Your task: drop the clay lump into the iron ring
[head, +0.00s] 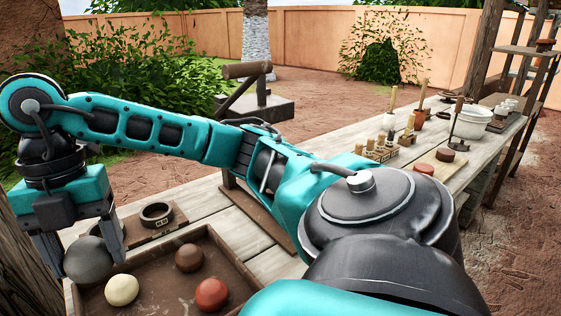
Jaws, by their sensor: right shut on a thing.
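My right gripper (82,247) is at the left of the head view, its arm reaching across from the right. It points down and is shut on a dark grey clay lump (88,262), a round ball between its two fingers. The iron ring (157,215), dark and short, sits on a small wooden board (143,238) just right of the gripper and behind the tray. My left gripper is not in view.
The brown tray (221,255) holds a cream ball (121,290), a brown ball (189,258) and a red ball (212,294). My right arm hides the middle of the table. Tools, a white pot (471,122) and small blocks stand on the table's far right part.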

